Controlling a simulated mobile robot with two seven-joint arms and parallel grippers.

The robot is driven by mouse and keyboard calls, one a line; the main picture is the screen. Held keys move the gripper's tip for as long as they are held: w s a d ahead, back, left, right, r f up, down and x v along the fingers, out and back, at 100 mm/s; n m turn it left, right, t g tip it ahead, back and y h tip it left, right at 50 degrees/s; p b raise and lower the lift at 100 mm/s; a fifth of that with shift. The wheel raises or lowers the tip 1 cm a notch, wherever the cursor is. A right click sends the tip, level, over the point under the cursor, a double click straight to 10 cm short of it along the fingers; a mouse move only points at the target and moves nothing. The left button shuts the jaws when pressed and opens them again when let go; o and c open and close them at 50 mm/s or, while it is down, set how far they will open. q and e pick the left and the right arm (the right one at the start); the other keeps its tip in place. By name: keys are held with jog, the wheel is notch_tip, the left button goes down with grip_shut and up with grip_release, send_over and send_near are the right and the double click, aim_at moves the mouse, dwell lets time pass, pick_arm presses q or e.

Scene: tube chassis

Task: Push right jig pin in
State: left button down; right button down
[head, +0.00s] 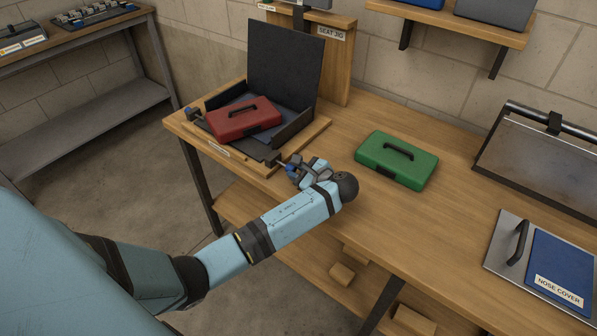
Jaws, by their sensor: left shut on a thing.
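The seat jig (318,128) stands at the left end of the bench, with a wooden base and a tall dark back panel. A red case (243,120) with a black handle lies in it. The right jig pin (282,163) is at the jig's front right corner, in a dark block. My left gripper (291,171) is at this pin's outer end and shut on it; the fingers and wrist hide part of the pin. The left jig pin (188,111) is at the opposite side of the jig. My right gripper is out of view.
A green case (397,160) lies on the bench right of my left wrist. A metal plate with a blue nose cover panel (555,268) and a dark-framed tray (545,160) are at the right. A shelf (460,22) hangs above. Bare bench top lies in front of the green case.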

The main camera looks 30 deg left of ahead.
aim_at(286, 166)
pick_arm(q)
jog(key=a, duration=0.1)
jog(key=a+p, duration=0.1)
jog(key=a, duration=0.1)
jog(key=a+p, duration=0.1)
jog(key=shift+w+a+r, duration=0.15)
jog(key=shift+r, duration=0.1)
jog(key=shift+a+f, duration=0.2)
jog(key=shift+a, duration=0.05)
jog(key=c, duration=1.3)
grip_release()
jog(key=o, duration=0.4)
jog(key=shift+o, duration=0.2)
